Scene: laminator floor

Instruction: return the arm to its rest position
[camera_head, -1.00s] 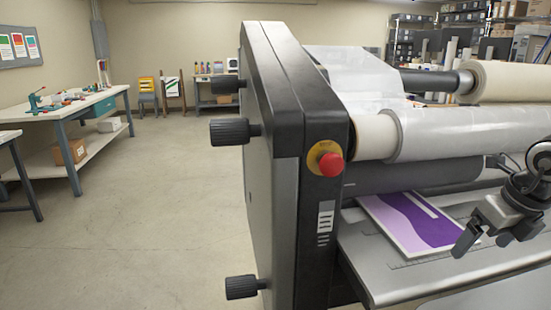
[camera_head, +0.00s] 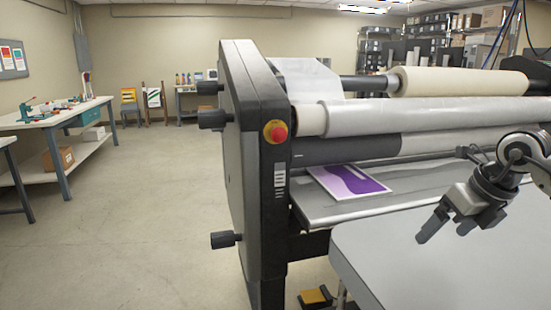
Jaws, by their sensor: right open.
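My right gripper (camera_head: 448,229) hangs at the right side, above the grey table in front of the laminator. Its fingers are apart and nothing is between them. The arm comes in from the right edge. The purple and white print (camera_head: 350,181) lies flat on the laminator's feed bed (camera_head: 325,208), partly under the rollers. The gripper is apart from it, nearer to me and to the right. My left gripper is not in view.
The laminator (camera_head: 255,150) has a red stop button (camera_head: 277,131) and black knobs on its left side. A grey table (camera_head: 390,258) stands close in front. A yellow pedal (camera_head: 315,297) is on the floor. Open floor (camera_head: 150,200) lies left, before a workbench (camera_head: 65,120).

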